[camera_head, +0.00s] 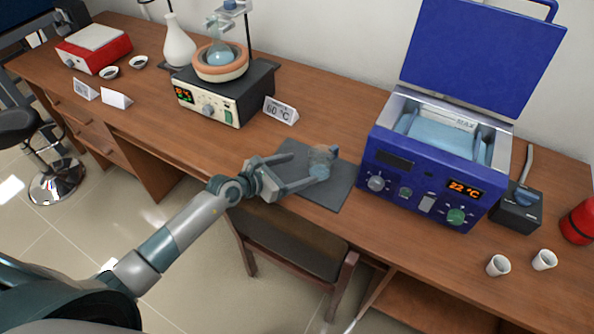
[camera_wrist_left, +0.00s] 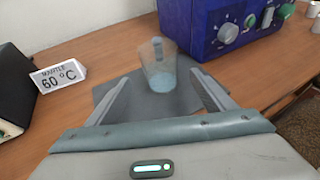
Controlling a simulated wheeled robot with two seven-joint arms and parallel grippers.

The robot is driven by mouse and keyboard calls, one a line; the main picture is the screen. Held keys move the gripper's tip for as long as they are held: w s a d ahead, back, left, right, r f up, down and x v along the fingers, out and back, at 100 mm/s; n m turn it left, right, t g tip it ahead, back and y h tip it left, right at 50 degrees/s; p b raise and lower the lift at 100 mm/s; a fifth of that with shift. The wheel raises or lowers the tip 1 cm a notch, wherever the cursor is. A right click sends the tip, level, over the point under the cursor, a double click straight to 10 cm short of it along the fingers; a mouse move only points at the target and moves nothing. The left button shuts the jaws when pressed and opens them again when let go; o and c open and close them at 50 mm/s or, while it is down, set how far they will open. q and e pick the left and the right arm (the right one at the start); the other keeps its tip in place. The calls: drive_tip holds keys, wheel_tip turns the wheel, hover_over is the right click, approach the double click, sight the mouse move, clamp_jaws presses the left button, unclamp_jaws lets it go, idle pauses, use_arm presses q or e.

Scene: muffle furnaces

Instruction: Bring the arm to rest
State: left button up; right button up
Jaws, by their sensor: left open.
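My left gripper (camera_head: 301,173) reaches in from the left over the dark grey mat (camera_head: 334,193) on the wooden desk. Its two fingers are apart, and it also shows in the left wrist view (camera_wrist_left: 163,92). A small clear beaker (camera_head: 322,162) with pale blue liquid stands on the mat at the fingertips. In the left wrist view the beaker (camera_wrist_left: 158,66) is upright beyond and between the finger ends, with gaps on both sides. I cannot tell whether a finger touches it. My right gripper is not in view.
A blue furnace or bath (camera_head: 425,170) with a raised lid stands right of the mat, reading 22 °C. A chair (camera_head: 290,245) is below the desk edge.

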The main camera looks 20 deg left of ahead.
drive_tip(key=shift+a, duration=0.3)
